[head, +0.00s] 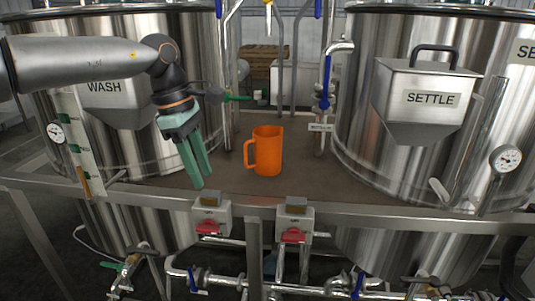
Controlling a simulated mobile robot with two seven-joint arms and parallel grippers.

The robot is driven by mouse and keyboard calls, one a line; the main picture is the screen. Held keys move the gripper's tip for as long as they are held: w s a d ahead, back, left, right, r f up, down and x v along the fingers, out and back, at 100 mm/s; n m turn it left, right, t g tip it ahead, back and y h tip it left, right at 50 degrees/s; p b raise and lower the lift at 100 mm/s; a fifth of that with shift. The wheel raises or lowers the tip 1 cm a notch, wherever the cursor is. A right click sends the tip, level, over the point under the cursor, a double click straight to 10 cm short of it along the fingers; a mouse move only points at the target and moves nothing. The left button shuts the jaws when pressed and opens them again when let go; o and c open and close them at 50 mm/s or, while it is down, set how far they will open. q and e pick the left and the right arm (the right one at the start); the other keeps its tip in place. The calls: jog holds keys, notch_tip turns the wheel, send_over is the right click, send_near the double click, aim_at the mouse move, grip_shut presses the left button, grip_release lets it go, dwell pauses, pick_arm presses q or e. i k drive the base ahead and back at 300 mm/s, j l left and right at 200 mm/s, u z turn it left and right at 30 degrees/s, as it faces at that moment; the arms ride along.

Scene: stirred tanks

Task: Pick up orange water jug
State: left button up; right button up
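The orange water jug (267,151) stands upright on the brown deck between the two steel tanks, with its handle on the left side. My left gripper (204,180) is to the left of the jug and points downward. Its two green fingers are apart with nothing between them, and a gap separates them from the jug handle. My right gripper is not in view.
The WASH tank (205,60) stands left and the SETTLE tank (360,120) right. A metal rail (330,211) runs along the deck's front, with two red-handled switch boxes (211,217) (294,224). Pipes with blue-handled valves (326,80) rise behind. The deck (310,170) right of the jug is bare.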

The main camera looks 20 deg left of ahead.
aim_at(266, 140)
jog(key=i, duration=0.9)
